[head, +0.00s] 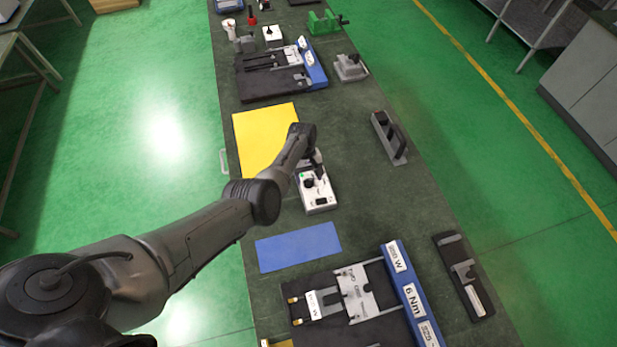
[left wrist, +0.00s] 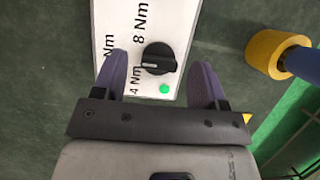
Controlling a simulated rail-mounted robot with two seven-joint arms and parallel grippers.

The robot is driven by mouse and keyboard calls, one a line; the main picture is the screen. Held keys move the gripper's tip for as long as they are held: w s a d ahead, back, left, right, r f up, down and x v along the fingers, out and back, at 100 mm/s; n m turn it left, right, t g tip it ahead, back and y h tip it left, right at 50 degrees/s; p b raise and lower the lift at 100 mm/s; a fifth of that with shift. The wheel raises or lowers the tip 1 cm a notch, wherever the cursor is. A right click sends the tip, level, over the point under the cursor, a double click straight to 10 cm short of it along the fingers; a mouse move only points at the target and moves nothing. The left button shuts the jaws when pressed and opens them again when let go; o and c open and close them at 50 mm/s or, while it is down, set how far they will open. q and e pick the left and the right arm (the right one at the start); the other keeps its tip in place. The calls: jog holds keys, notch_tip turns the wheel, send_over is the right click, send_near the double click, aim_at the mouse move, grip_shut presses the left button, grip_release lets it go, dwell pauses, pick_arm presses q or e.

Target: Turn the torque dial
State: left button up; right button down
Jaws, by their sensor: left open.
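The torque dial (left wrist: 158,60) is a black round knob with a pale pointer line. It sits on a white box (left wrist: 112,22) printed with 8 Nm and 4 Nm labels, with a green light (left wrist: 164,89) beside the dial. In the head view the white box (head: 318,202) stands mid-table with the dial (head: 309,184) on top. My left gripper (left wrist: 160,76) is open, its two purple-grey fingers apart on either side of the dial in the picture. I cannot tell whether they touch it. In the head view the left gripper (head: 317,168) is over the box's far end. My right gripper is not in view.
A yellow mat (head: 262,135) lies beyond the box and a blue mat (head: 298,247) nearer. A fixture with a blue 6 Nm strip (head: 407,290) is in front, and a grey-black holder (head: 389,137) stands to the right. Bare table (head: 375,205) lies right of the box.

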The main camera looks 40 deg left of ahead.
pick_arm(q)
jog(key=p+v, duration=0.1)
jog(key=v, duration=1.2)
